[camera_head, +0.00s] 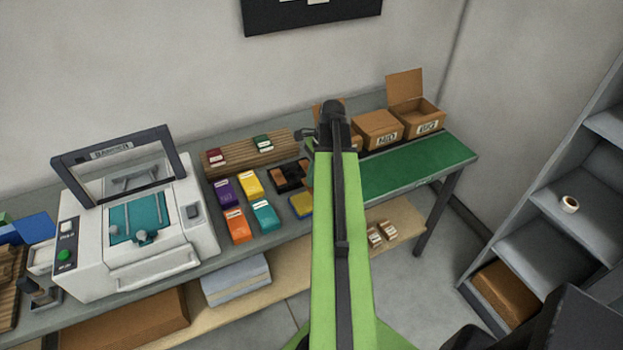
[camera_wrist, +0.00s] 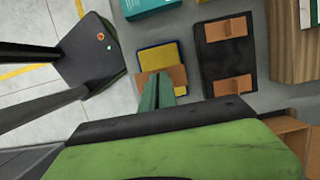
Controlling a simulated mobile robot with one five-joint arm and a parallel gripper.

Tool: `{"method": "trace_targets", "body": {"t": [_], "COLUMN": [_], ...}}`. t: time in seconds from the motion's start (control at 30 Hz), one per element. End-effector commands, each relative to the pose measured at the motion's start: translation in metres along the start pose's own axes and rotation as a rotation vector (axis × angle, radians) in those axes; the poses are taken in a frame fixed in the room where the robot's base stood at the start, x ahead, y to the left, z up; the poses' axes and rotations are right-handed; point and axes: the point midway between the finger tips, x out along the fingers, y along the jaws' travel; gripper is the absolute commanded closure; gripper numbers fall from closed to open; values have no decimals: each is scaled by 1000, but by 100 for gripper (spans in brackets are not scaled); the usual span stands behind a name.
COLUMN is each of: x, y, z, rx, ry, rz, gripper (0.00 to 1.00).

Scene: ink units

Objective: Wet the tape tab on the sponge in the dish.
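The blue dish (camera_wrist: 159,43) with the yellow sponge (camera_wrist: 158,57) lies on the grey bench in the wrist view. The dish also shows in the head view (camera_head: 300,207), just left of my arm. My gripper (camera_wrist: 159,80) has its green fingers together on a brown tape tab (camera_wrist: 175,75). In the wrist view the tab overlaps the near part of the sponge. I cannot tell whether it touches it. In the head view my arm hides the fingertips. A dark holder (camera_wrist: 213,77) to the right of the dish bears two more brown tabs.
Purple (camera_head: 224,191), yellow, orange and teal boxes stand left of the dish. A white machine (camera_head: 130,220) is further left. A wooden block (camera_head: 245,155) lies behind. Cardboard boxes (camera_head: 378,130) stand beyond a clear green mat (camera_head: 420,165) on the right.

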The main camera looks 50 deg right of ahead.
Motion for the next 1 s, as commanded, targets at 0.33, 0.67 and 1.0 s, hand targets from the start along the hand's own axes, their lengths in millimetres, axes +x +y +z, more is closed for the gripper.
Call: {"method": "trace_targets", "body": {"t": [0.33,0.67,1.0], "x": [13,52,59], "y": [-2,-2,-1], "z": [0,-12,-14], "rx": [-10,-9,-8], "ry": [0,0,0], "rz": [3,3,3], "gripper": [100,100,100]}}
